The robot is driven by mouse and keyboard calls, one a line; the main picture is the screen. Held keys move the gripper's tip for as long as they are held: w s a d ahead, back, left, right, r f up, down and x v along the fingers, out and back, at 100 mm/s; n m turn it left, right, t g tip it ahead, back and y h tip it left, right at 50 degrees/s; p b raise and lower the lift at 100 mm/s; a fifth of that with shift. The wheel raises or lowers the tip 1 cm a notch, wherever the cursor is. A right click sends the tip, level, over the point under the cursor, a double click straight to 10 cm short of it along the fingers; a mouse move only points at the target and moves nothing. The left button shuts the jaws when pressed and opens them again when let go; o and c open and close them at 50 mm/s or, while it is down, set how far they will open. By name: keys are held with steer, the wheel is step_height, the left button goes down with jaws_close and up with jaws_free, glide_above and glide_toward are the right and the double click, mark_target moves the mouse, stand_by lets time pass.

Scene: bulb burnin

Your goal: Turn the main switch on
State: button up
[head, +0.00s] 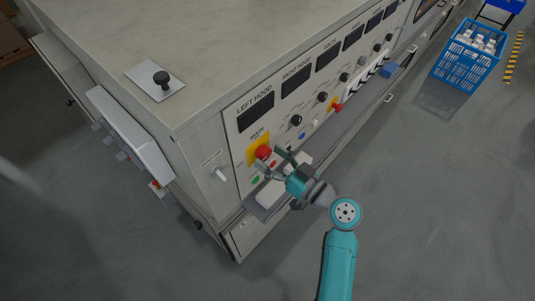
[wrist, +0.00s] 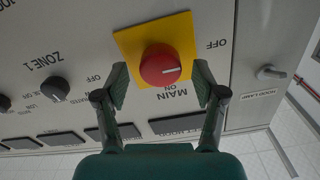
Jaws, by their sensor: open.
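The main switch is a round red knob (head: 263,152) on a yellow plate (head: 252,159) at the near end of the panel, under the label MAIN. In the wrist view the red knob (wrist: 158,66) sits on the yellow plate (wrist: 127,40), with a white mark pointing right, toward the OFF side. ON is printed below the plate in that view. My gripper (head: 270,158) is open in front of the knob. In the wrist view its fingers (wrist: 160,72) stand on either side of the knob, with gaps visible; I cannot tell how deep they reach.
A hood lamp toggle (wrist: 270,72) is beside the switch. A black zone knob (wrist: 55,88) is on the other side. A ledge (head: 330,130) runs below the panel, with a white object (head: 270,193) near my gripper. A blue crate (head: 466,62) stands on open floor.

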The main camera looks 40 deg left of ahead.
steer(key=shift+a, duration=0.75)
steer(key=c, duration=1.1)
steer(key=shift+c, duration=0.2)
